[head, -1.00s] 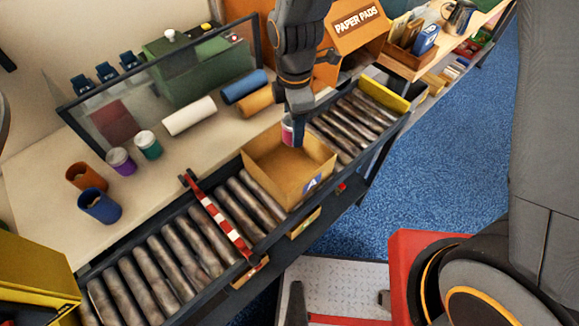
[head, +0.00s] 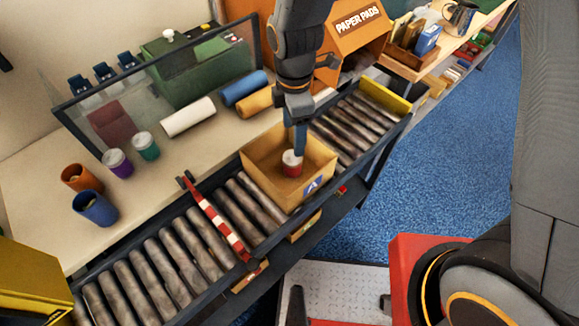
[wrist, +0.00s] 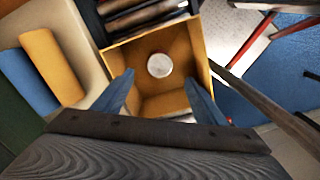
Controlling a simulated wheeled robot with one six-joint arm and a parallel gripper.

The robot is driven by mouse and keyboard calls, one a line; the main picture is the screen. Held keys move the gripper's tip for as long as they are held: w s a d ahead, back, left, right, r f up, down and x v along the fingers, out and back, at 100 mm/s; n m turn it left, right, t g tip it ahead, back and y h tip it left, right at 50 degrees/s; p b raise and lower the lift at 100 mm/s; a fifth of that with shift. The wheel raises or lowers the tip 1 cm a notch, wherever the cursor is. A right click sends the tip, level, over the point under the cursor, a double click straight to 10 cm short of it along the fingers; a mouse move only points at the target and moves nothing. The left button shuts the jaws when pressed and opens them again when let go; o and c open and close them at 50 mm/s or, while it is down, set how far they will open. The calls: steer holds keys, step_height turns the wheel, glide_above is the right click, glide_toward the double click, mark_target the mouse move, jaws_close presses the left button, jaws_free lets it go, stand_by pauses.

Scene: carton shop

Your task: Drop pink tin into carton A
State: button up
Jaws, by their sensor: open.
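Carton A (head: 262,178) is an open tan box with a blue "A" label, standing on the roller conveyor. The pink tin (head: 292,168), with a white lid, is inside the carton, upright and toward its back right part. In the wrist view the tin's lid (wrist: 159,65) shows within the walls of carton A (wrist: 192,50), beyond my fingertips and apart from them. My gripper (head: 299,150) is directly above the tin at the carton's opening. In the wrist view my gripper (wrist: 160,80) has its two blue fingers spread, with nothing between them.
A red-and-white striped bar (head: 217,220) crosses the rollers left of the carton. On the bench stand a purple tin (head: 117,164), a green tin (head: 146,147), an orange cup (head: 82,178) and a blue cup (head: 96,208). An orange "PAPER PADS" box (head: 352,45) stands behind.

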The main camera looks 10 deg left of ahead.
step_height(320, 180, up, 7)
steer(key=b, duration=0.1)
steer(key=shift+r+b, duration=0.2)
steer(key=shift+b, duration=0.1)
stand_by(0.4)
steer(key=s+d+m+t+b, duration=0.1)
steer(key=s+d+m, duration=0.1)
steer(key=d+m, duration=2)
steer(key=shift+s+d+m, duration=0.25)
steer(key=shift+d+m, duration=0.05)
steer(key=shift+d, duration=0.85)
